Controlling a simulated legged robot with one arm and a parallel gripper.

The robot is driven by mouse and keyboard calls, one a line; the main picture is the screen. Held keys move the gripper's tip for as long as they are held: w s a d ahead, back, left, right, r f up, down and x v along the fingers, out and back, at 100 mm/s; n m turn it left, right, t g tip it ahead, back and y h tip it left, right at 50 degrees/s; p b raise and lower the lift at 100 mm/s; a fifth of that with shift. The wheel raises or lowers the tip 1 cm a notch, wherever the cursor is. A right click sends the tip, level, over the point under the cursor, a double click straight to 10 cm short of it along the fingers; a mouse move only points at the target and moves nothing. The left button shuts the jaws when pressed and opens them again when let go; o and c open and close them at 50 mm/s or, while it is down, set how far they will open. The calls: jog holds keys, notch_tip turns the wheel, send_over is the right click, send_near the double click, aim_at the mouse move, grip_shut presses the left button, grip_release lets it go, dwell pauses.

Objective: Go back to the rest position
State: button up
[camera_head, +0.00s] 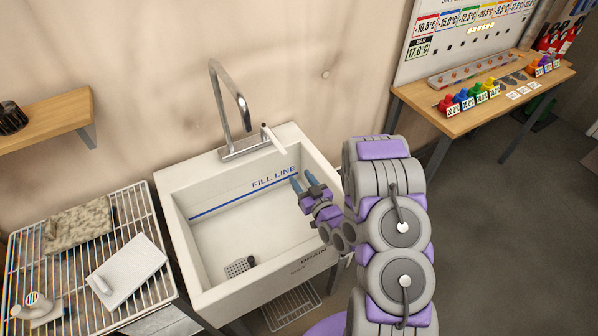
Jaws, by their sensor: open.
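My gripper (304,186) is at the end of my grey and purple arm, over the right part of the white sink (215,257). Its two bluish fingers are apart and I see nothing between them. It points up and left in the picture, toward the sink's back wall with the blue "FILL LINE" mark. The arm's links rise at the right of the sink and hide part of its right side.
A curved metal faucet (232,95) with a white lever (273,138) stands behind the sink. A wire rack (27,259) with several items is at left, below a wooden shelf (60,122). A wooden table (455,125) with colored items stands at upper right. Floor is clear at right.

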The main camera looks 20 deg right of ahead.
jog(key=s+d+r+g+h, duration=0.5)
jog(key=s+r+g+h, duration=0.1)
jog(key=s+r+g, duration=0.45)
jog(key=s+a+r+m+g, duration=0.1)
jog(key=s+a+r+g, duration=0.1)
jog(key=s, duration=0.8)
jog(key=s+a+r+m+g+y, duration=0.1)
jog(key=s+a+r+g, duration=0.2)
jog(key=s+r, duration=0.3)
jog(key=s+a+r+g, duration=0.3)
jog(key=s+r, duration=0.1)
jog(key=s, duration=1.1)
jog(key=shift+r+m+g+y, duration=0.15)
jog(key=shift+m+g+y, duration=0.15)
jog(key=shift+m+g, duration=0.1)
jog(key=shift+w, duration=0.1)
